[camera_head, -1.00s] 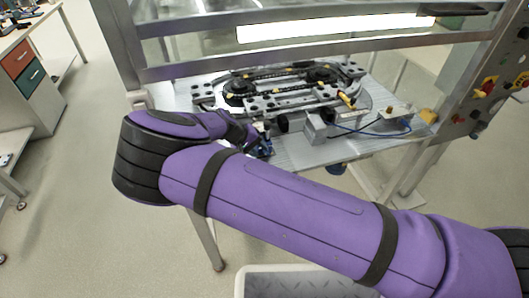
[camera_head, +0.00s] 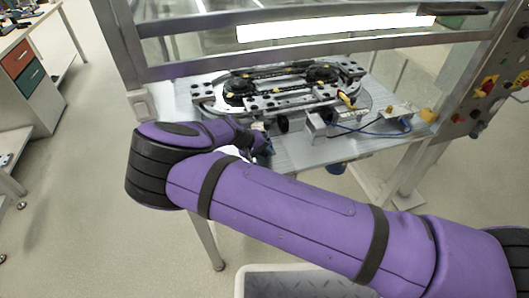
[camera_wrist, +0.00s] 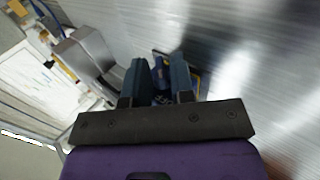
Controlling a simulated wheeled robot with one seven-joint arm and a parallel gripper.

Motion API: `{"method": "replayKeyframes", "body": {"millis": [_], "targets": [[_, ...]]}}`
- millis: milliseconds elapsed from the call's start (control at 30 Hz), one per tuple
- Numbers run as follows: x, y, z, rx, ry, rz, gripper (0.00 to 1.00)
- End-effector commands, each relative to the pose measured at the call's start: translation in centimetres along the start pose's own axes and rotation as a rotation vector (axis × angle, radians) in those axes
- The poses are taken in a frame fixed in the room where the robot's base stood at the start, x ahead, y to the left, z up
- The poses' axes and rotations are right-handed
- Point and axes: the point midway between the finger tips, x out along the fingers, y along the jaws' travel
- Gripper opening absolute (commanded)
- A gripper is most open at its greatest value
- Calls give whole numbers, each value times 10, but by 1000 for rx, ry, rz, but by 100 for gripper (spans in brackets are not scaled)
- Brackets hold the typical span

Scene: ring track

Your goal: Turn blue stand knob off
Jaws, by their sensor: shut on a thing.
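My gripper (camera_wrist: 159,82) has its two dark blue-grey fingers on either side of a small blue knob (camera_wrist: 160,74), shut on it. The knob belongs to a blue stand with a dark base, largely hidden by the fingers. In the head view my gripper (camera_head: 262,146) is at the front left edge of the metal table, and the blue part there is mostly hidden behind my purple wrist. The knob's turned position cannot be made out.
An oval ring track (camera_head: 285,90) stands on the metal table (camera_head: 305,155) behind my gripper. A grey block (camera_head: 318,125) and a blue cable (camera_head: 370,132) lie to the right. A frame bar (camera_head: 300,52) crosses above the track. A grey bin (camera_head: 300,282) stands on the floor in front.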

Motion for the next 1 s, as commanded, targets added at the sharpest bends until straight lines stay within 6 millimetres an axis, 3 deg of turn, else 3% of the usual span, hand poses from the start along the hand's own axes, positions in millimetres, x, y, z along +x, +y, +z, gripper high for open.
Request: {"method": "replayKeyframes", "body": {"millis": [500, 533, 567, 867, 1000], "targets": [[0, -2, 0, 0, 2, 96, 0], [0, -2, 0, 0, 2, 96, 27], [0, -2, 0, 0, 2, 96, 34], [-1, -2, 0, 0, 2, 95, 35], [-11, -3, 0, 0, 2, 94, 35]]}}
